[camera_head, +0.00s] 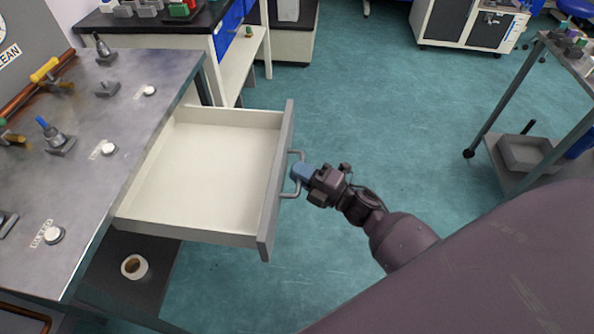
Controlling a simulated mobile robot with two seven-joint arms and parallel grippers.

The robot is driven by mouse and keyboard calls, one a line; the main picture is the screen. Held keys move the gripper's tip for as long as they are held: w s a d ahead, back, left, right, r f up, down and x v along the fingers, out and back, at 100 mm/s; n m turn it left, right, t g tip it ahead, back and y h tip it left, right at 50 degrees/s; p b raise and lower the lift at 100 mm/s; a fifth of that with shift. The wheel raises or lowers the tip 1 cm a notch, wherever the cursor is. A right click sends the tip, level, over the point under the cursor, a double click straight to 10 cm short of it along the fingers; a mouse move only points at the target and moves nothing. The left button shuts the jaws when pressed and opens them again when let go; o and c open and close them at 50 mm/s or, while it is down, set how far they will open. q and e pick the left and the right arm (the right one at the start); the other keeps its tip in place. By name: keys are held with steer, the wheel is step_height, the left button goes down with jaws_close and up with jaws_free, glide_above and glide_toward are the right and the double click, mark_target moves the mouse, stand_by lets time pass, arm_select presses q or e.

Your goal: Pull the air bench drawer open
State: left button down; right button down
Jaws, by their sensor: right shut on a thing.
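The air bench drawer (205,170) stands pulled well out from the left bench, and its pale inside is empty. Its grey front panel (277,190) faces right and carries a bar handle (298,157). My right gripper (301,174) is shut on the handle, with its arm coming in from the lower right. The fingertips partly hide the middle of the handle. My left gripper is not in view.
The grey bench top (85,150) at left carries valves and small fittings. A tape roll (134,267) lies on the shelf below the drawer. A cart (520,160) stands at right. The teal floor (370,110) between is clear.

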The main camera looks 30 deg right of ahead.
steer(key=c, duration=1.2)
jaws_free()
steer(key=shift+s, duration=0.1)
steer(key=v, duration=1)
steer(key=shift+s+d, duration=0.2)
steer(key=shift+s, duration=0.05)
